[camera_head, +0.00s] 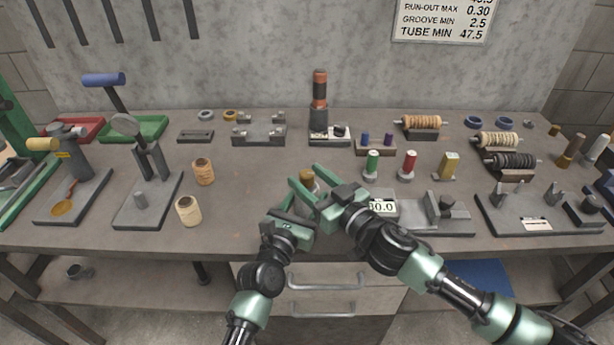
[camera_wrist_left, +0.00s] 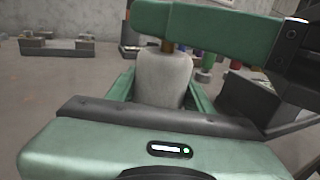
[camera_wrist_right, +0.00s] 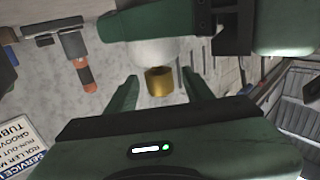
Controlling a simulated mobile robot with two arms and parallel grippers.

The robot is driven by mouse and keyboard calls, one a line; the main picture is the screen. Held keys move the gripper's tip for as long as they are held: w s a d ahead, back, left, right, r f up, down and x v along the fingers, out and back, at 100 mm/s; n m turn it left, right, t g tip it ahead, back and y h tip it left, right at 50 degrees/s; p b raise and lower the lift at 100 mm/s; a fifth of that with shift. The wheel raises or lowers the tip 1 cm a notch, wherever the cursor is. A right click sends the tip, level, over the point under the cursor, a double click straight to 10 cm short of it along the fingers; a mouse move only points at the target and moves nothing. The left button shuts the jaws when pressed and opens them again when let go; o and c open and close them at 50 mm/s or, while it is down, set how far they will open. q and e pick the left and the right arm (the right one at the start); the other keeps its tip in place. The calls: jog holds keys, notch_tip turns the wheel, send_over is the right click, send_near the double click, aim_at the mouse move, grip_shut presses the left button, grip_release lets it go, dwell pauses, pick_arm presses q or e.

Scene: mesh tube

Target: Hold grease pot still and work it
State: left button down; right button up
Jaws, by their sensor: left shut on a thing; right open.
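The grease pot (camera_head: 307,181) stands near the front middle of the bench, mostly hidden behind my grippers. It has a pale body, seen in the left wrist view (camera_wrist_left: 163,78), and a brass-coloured top, seen in the right wrist view (camera_wrist_right: 159,81). My left gripper (camera_wrist_left: 160,100) is shut on the pale body, one finger on each side. My right gripper (camera_head: 306,180) is open at the pot's top. In the right wrist view its fingers (camera_wrist_right: 160,92) stand apart on both sides of the brass top, with gaps visible. A green arm part covers some of the pot there.
A gauge reading 30.0 (camera_head: 382,208) stands close to the right of my right gripper. Green (camera_head: 373,166) and red (camera_head: 408,165) bottles stand behind it. Two tan pots (camera_head: 203,172) (camera_head: 189,210) stand to the left. The bench between them and my left gripper is clear.

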jog(key=shift+w+a, duration=0.35)
jog(key=shift+w, duration=0.05)
grip_shut()
jog(key=shift+s+a+m+t+h, duration=0.1)
jog(key=shift+a+m+t+h, duration=0.05)
jog(key=shift+m+t+h, duration=0.8)
jog(key=m+t+h, duration=0.1)
jog(key=m+h, duration=0.1)
jog(key=h, duration=0.1)
jog(key=shift+r+h, duration=0.1)
jog(key=shift+h, duration=0.15)
jog(key=shift+m+t+h, duration=0.35)
jog(key=shift+m+h, duration=0.8)
jog(key=shift+h, duration=0.55)
jog(key=shift+d, duration=0.2)
